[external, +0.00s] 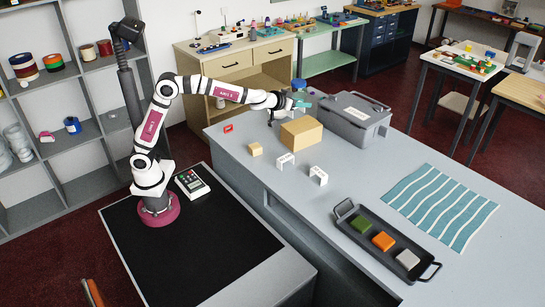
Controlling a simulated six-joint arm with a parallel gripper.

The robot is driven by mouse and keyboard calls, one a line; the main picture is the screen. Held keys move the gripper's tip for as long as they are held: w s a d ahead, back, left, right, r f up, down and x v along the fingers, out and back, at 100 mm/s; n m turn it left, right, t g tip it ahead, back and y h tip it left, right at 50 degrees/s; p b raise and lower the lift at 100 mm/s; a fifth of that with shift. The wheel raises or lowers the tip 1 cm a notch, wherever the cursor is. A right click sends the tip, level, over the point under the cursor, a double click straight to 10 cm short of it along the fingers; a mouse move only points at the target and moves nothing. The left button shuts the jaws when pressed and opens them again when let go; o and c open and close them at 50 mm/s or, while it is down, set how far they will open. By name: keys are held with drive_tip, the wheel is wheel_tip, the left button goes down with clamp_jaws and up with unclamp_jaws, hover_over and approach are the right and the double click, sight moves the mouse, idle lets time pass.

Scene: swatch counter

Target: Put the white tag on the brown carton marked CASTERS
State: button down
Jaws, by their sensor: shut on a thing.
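A brown carton (301,132) stands on the grey counter, in front of the large grey lidded bin. No marking on it is readable from here. My gripper (300,103) is above the counter, behind the carton and close to the bin's left side. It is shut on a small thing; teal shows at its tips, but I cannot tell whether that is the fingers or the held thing. I cannot clearly make out a white tag there. A pale block (407,259) lies in the dark tray, beside an orange block (383,241) and a green block (361,224).
Two small white stands (286,161) (318,176) and a small tan block (255,149) are in front of the carton. A red piece (228,128) lies at the left. The grey bin (350,112) stands behind. A striped teal cloth (440,206) lies right of the dark tray (345,212).

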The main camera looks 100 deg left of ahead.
drive_tip(key=w+d, duration=0.2)
hover_over(307, 122)
drive_tip(key=f, duration=0.6)
drive_tip(key=shift+d, duration=0.25)
drive_tip(key=f, duration=0.4)
drive_tip(key=shift+a+f, duration=0.15)
drive_tip(key=shift+a, duration=0.05)
drive_tip(key=shift+f, duration=0.1)
drive_tip(key=c, duration=0.5)
unclamp_jaws()
